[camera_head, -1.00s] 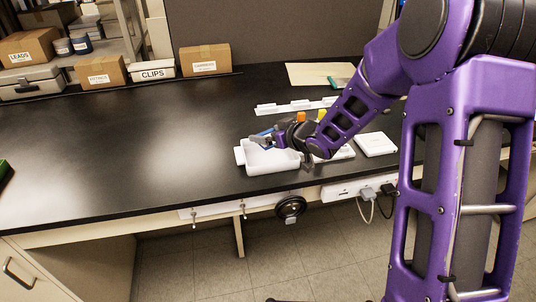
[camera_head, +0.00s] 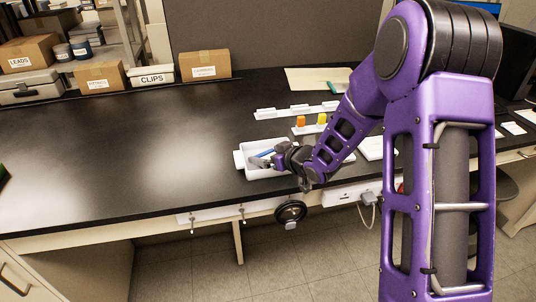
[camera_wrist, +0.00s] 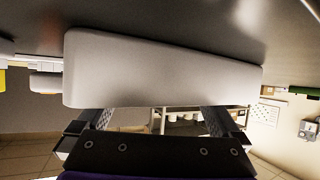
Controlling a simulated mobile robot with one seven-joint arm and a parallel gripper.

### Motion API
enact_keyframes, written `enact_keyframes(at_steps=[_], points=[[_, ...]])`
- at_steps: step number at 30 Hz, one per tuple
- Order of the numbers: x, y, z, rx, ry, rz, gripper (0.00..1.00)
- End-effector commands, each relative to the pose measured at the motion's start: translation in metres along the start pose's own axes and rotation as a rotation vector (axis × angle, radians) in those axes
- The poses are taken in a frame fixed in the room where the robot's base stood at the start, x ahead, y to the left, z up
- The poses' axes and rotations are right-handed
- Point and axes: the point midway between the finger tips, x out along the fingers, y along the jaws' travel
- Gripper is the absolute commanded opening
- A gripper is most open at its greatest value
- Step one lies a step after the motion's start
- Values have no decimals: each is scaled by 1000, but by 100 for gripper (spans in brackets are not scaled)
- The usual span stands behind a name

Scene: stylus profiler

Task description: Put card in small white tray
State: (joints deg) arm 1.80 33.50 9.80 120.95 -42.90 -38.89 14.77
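The small white tray (camera_head: 249,173) stands near the front edge of the black bench. Its outer wall (camera_wrist: 165,72) fills the middle of the wrist view. My gripper (camera_head: 259,162) reaches in over the tray from the right, its fingers low inside it. In the wrist view the two fingers stand well apart, but the wall hides their tips. A blue strip (camera_head: 266,153) shows in the tray beside the fingers. It may be the card, but it is too small to be sure, and I cannot tell whether it touches the fingers.
A white rack (camera_head: 298,110) lies behind the tray, with orange (camera_head: 301,121) and yellow (camera_head: 322,119) capped items nearby. A white flat box (camera_head: 375,148) sits to the right. Cartons (camera_head: 205,65) line the back. The bench's left half is clear.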

Motion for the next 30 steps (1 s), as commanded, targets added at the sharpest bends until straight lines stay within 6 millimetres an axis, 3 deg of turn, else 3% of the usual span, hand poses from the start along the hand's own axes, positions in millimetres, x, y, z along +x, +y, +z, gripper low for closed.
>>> enact_keyframes(at_steps=[8,11,21,30], points=[[-3,0,-6,-1,0,0,100],[-16,1,-4,0,0,2,100],[-90,1,-5,0,0,3,100],[-121,0,-4,0,0,0,100]])
